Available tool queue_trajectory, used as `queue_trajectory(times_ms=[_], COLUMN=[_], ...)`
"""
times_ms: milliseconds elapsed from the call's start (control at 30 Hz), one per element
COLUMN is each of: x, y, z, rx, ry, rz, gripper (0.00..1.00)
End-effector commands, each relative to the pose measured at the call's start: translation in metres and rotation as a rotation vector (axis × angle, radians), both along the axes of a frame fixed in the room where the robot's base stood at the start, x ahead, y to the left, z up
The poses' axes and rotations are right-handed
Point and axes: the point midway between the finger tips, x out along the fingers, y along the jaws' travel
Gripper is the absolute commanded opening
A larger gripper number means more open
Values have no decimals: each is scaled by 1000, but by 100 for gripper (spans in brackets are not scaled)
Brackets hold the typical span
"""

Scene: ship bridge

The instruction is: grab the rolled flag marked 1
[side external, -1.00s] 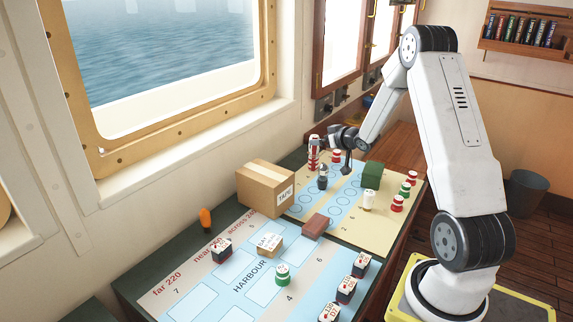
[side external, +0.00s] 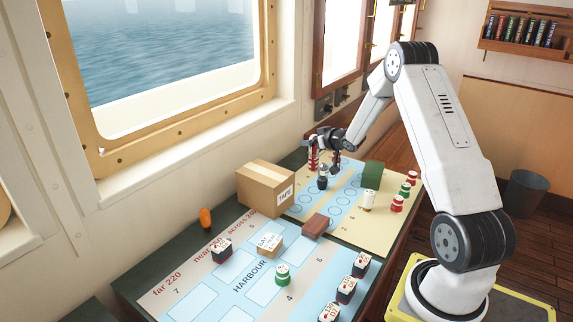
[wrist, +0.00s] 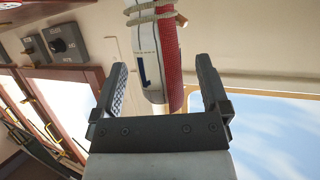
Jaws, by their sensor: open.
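A rolled flag (wrist: 166,45) in red and white, bound with rope, shows in the wrist view. It comes down from the top edge between my fingers, with a dark mark on its white side that looks like a 1. My gripper (wrist: 161,66) is open, with one finger on each side of the roll and a gap visible on both sides. In the side view, my gripper (side external: 324,147) is at the far end of the table, beside an upright red-and-white piece (side external: 313,160), which it partly hides. I cannot tell whether that piece is the same roll.
A small dark piece (side external: 322,178) stands just in front of my gripper. A cardboard box (side external: 265,187) is to the left and a green block (side external: 372,174) to the right. Several red, white and green pieces stand near the right edge. A brown block (side external: 315,225) lies nearer.

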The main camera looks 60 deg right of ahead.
Motion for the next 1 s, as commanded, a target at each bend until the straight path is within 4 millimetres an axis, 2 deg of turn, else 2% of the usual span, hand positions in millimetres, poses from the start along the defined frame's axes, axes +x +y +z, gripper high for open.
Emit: queue_trajectory(times_ms=[167,200,500,1000], x=[0,0,0,0], y=[0,0,0,0], z=[0,0,0,8], rx=[0,0,0,0], ry=[0,0,0,-1], rz=[0,0,0,0], gripper=[96,92,0,0])
